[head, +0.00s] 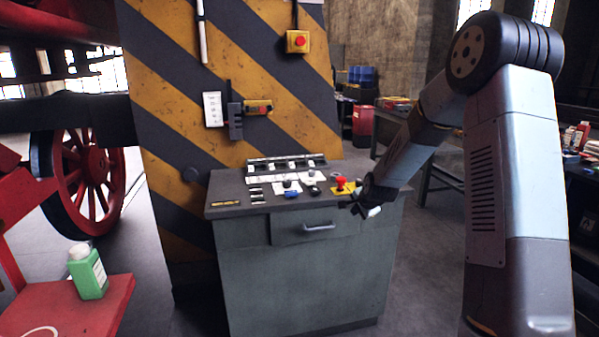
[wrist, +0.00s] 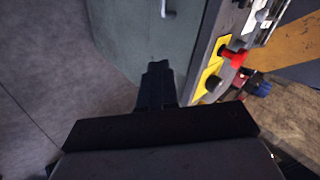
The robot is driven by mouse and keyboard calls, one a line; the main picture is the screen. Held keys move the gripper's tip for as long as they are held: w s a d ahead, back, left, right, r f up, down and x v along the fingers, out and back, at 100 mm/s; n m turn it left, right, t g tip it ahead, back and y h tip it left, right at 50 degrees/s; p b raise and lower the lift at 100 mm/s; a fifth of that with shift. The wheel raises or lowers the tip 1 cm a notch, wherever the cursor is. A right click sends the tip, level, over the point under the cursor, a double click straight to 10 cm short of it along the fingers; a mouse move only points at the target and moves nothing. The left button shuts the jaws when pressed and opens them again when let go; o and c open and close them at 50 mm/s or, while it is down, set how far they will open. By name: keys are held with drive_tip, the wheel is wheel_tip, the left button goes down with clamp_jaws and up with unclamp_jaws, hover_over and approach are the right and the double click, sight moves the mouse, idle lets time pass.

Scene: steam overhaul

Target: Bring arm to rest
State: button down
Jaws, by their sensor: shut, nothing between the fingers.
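My arm rises at the right of the head view and bends down to the left. My gripper (head: 358,206) is at the right front corner of the grey control cabinet (head: 300,270), close to its top edge. In the wrist view my gripper (wrist: 158,66) points along the cabinet front (wrist: 125,30), its fingers together and holding nothing. I cannot tell whether it touches the cabinet.
The cabinet top carries a red knob (head: 340,183) on a yellow plate and several switches. A striped pillar (head: 165,100) stands behind. A green bottle (head: 90,278) stands on a red ledge (head: 70,315) at the left. Floor (head: 425,270) shows right of the cabinet.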

drive_tip(key=s+r+n+g+h, duration=0.1)
drive_tip(key=s+r+n, duration=0.6)
drive_tip(key=s+r, duration=1.2)
drive_tip(key=s+d+r+n+g, duration=0.1)
drive_tip(key=s+r+n, duration=0.1)
drive_tip(key=s, duration=1.1)
drive_tip(key=s+d+r+n, duration=0.1)
drive_tip(key=s+r+n, duration=0.1)
drive_tip(key=s, duration=1.1)
drive_tip(key=shift+s+r+n+g, duration=0.2)
drive_tip(key=shift+s+n+g, duration=0.15)
drive_tip(key=shift+n, duration=0.35)
